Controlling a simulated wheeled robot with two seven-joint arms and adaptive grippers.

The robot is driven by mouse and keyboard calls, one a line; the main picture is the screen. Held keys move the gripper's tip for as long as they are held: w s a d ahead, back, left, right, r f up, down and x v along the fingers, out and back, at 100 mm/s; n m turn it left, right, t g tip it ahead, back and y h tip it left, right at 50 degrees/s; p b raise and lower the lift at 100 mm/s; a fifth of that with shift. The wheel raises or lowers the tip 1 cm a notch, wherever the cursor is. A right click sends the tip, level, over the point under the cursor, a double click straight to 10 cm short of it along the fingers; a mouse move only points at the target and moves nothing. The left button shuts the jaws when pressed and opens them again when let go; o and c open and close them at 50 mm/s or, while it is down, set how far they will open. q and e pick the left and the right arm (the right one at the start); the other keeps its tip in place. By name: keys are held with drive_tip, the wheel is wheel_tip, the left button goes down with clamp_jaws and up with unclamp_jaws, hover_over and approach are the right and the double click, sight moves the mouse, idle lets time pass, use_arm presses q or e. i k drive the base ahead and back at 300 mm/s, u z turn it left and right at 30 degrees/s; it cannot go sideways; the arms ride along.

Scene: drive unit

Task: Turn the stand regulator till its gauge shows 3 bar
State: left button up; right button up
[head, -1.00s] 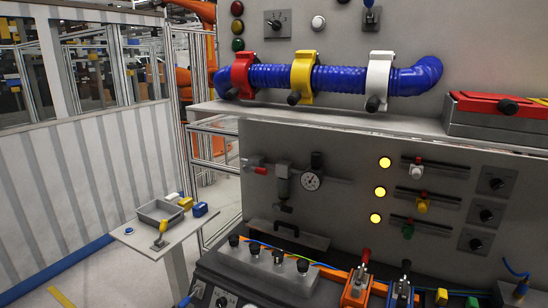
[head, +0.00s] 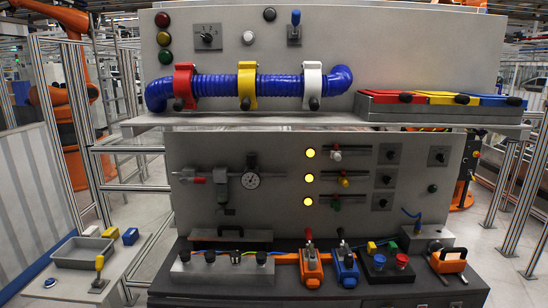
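The stand regulator assembly is mounted on the lower grey panel, left of centre in the head view. Its round white gauge (head: 250,180) faces me, but the needle and scale are too small to read. A black knob (head: 251,159) sits directly above the gauge. A grey filter body (head: 221,186) is to the gauge's left, and a red-ended valve (head: 198,180) is further left on the same pipe line. Neither of my grippers is in view.
A shelf (head: 300,119) with blue hose (head: 275,85) overhangs the panel. The space before the gauge is clear.

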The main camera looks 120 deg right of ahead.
sight(251, 159)
drive_tip(key=z, duration=2)
